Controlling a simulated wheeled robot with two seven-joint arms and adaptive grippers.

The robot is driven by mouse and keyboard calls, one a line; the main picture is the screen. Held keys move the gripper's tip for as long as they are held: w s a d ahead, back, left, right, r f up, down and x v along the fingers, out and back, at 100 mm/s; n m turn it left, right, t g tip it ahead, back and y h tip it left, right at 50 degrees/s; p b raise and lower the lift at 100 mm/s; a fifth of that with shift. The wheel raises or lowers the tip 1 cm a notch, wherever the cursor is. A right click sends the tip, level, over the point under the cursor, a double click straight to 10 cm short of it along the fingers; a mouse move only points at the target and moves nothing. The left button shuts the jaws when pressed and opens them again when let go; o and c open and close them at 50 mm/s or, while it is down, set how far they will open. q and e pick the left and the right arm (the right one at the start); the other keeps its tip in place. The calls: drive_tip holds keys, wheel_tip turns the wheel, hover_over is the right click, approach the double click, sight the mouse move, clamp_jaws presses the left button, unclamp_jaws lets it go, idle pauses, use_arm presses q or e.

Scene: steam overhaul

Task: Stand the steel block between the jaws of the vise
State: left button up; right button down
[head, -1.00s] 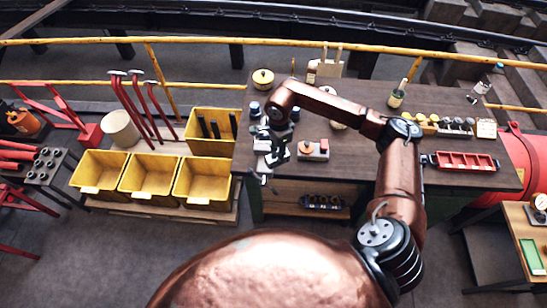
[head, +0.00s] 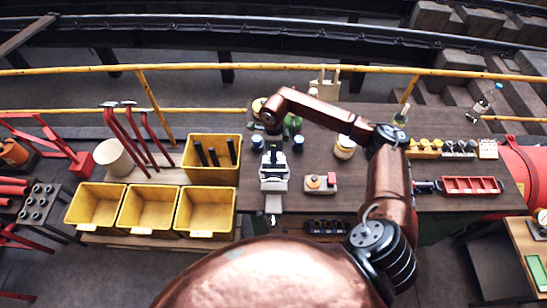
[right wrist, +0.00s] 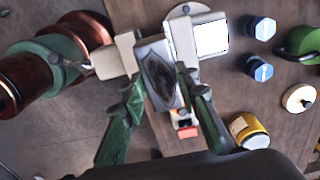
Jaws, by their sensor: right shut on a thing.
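The grey-white vise (head: 273,180) stands at the front edge of the workbench, with its screw end toward the front. My right gripper (head: 272,130) is over the rear part of the vise in the head view. In the right wrist view its green fingers (right wrist: 160,84) are shut on the steel block (right wrist: 157,70), a grey block with a dark end face. The block appears in the gap between the vise's two pale jaws (right wrist: 113,57). I cannot tell how deep it is or whether it touches them. My left gripper is out of view.
A box with an orange button (head: 320,183) is just right of the vise. Blue-capped pots (head: 298,143), a green can (head: 293,124) and a yellow jar (head: 344,147) stand nearby. A red tray (head: 472,186) is farther right. Yellow bins (head: 205,210) are left of the bench.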

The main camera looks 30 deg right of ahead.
drive_tip(key=shift+s+f+b, duration=0.25)
drive_tip(key=shift+f+b, duration=0.05)
drive_tip(key=shift+f, duration=0.55)
drive_tip(key=shift+w+f, duration=0.15)
drive_tip(key=shift+f, duration=0.25)
drive_tip(key=shift+f+b, duration=0.55)
drive_tip(key=shift+f, duration=1.15)
use_arm(q)
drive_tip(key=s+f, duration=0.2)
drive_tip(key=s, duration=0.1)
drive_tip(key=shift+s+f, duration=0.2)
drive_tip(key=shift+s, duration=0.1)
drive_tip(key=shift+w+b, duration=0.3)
drive_tip(key=shift+b, duration=0.05)
use_arm(e)
drive_tip(key=shift+f, duration=0.1)
